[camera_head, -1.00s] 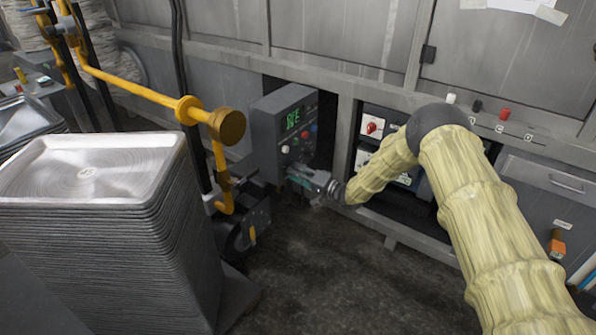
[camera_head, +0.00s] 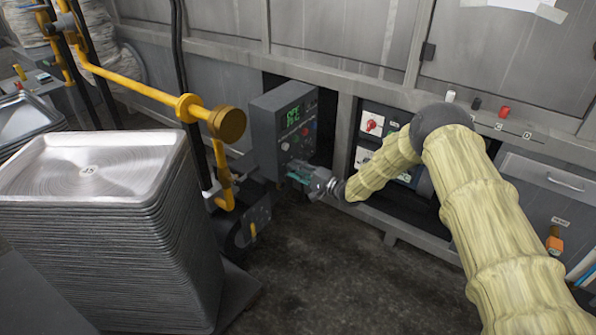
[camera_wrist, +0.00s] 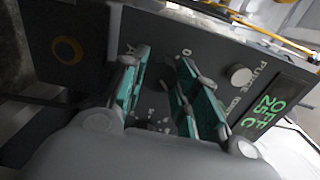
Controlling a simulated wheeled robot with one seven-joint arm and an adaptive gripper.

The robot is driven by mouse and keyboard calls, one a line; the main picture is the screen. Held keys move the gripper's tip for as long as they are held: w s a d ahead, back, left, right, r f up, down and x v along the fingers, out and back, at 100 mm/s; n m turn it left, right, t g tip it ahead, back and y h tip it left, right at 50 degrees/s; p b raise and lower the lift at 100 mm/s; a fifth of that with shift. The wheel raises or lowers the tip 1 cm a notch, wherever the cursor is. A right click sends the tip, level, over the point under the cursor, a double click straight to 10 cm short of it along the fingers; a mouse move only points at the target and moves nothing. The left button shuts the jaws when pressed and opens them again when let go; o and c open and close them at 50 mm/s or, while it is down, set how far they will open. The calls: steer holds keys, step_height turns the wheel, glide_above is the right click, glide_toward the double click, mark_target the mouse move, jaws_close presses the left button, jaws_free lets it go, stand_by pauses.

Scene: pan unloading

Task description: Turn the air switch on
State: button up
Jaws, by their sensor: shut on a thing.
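The grey control box (camera_head: 270,126) stands left of centre in the head view. Its green display (camera_wrist: 267,107) reads "OFF 25 C" in the wrist view. My gripper (camera_wrist: 164,92) is at the lower part of the box's front, with teal-padded fingers on both sides of a dark switch knob (camera_wrist: 164,72). It is shut on this knob, which I take as the air switch. Marks "A" and "0" show beside it. The fingers hide most of the knob, so its exact angle cannot be told. My gripper also shows in the head view (camera_head: 299,173).
A white button (camera_wrist: 241,76) lies right of the fingers, and a dark, orange-ringed round part (camera_wrist: 67,50) lies left. A tall stack of metal pans (camera_head: 100,170) and a yellow pipe (camera_head: 140,92) stand left of the box. The floor (camera_head: 330,270) in front is clear.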

steer(key=shift+s+a+f, duration=0.2)
steer(key=shift+s+f, duration=0.05)
steer(key=o, duration=1)
steer(key=shift+o, duration=0.2)
steer(key=shift+w+r, duration=0.1)
steer(key=shift+d, duration=0.15)
steer(key=v, duration=1.2)
